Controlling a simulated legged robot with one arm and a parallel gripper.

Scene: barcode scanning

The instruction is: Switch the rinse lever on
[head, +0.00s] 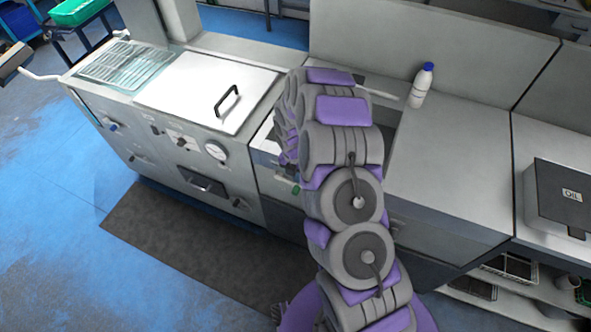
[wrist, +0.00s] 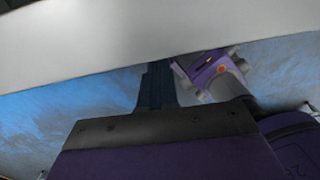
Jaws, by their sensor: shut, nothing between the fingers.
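My gripper (wrist: 157,72) shows in the wrist view as dark fingers close together, with nothing seen between them. Their tips are close to the lower edge of a pale grey panel (wrist: 180,35); I cannot tell whether they touch it. In the head view my arm hides most of the gripper. The grey washing machine (head: 185,150) stands on the left with small controls on its front, including a blue-tipped one (head: 113,127). A small green-tipped part (head: 295,188) shows just left of my arm. I cannot tell which part is the rinse lever.
A white lid with a black handle (head: 227,101) and a round gauge (head: 216,150) are on the machine. A white bottle with a blue cap (head: 420,86) stands on the counter behind my arm. A dark box (head: 562,200) is at right. A dark mat (head: 190,245) lies on open floor.

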